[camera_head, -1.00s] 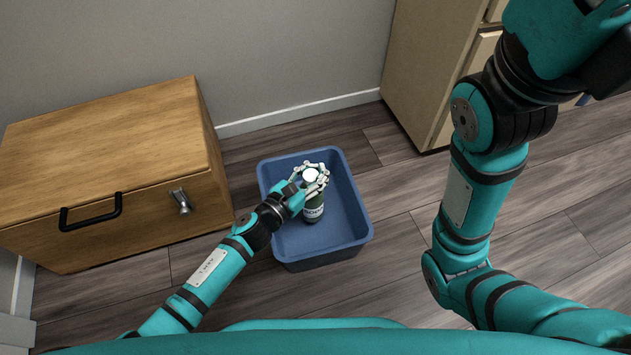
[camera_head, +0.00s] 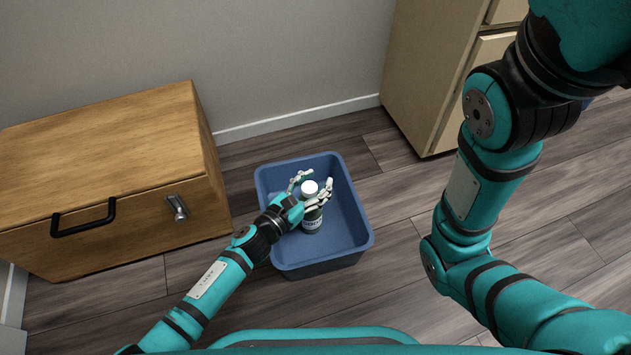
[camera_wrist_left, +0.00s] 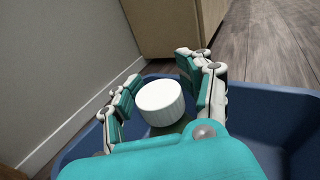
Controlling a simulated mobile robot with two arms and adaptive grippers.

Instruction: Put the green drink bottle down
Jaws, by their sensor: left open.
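The green drink bottle (camera_head: 312,216) stands upright in the blue bin (camera_head: 345,245), with its white cap up and a pale label on its side. My left gripper (camera_head: 316,185) is open, with its fingers spread on both sides of the bottle's top. In the left wrist view, the white cap (camera_wrist_left: 161,101) sits between the open fingers (camera_wrist_left: 160,85), with gaps showing beside it. The palm hides most of the bottle there. My right arm reaches up at the right, but its gripper is out of view.
A wooden cabinet (camera_head: 110,150) with a black handle stands left of the bin. A beige cabinet (camera_head: 430,75) stands at the back right against the grey wall. The floor (camera_head: 410,185) right of the bin is clear.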

